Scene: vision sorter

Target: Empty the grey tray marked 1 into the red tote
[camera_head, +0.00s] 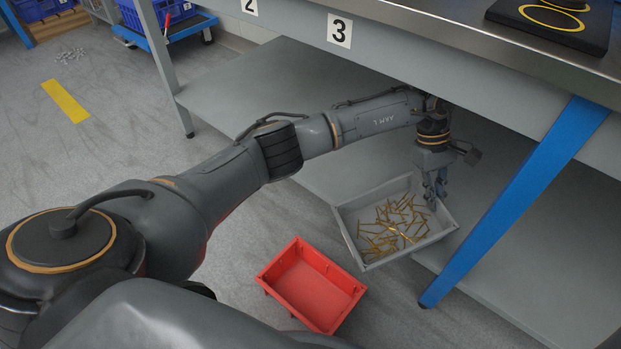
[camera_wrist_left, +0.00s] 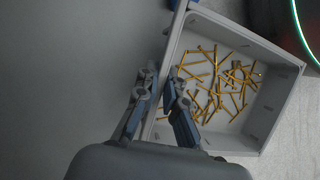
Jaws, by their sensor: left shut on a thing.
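The grey tray (camera_head: 437,235) holds several thin brass-coloured pieces (camera_head: 392,232) scattered on its floor. My left gripper (camera_head: 436,196) is shut on the tray's far right wall, at the edge of the low shelf under the bench. In the left wrist view the fingers (camera_wrist_left: 163,90) straddle the wall of the tray (camera_wrist_left: 262,143), and the brass pieces (camera_wrist_left: 215,85) lie inside. No number mark shows on the tray. The red tote (camera_head: 312,283) is empty and sits on the floor, left of and nearer than the tray. My right gripper is not in view.
The grey lower shelf (camera_head: 262,90) runs under the bench, and a blue slanted leg (camera_head: 520,195) stands right of the tray. Labels 2 and 3 (camera_head: 339,30) are on the bench front. Blue crates (camera_head: 160,12) stand at the back left. The left floor is largely clear.

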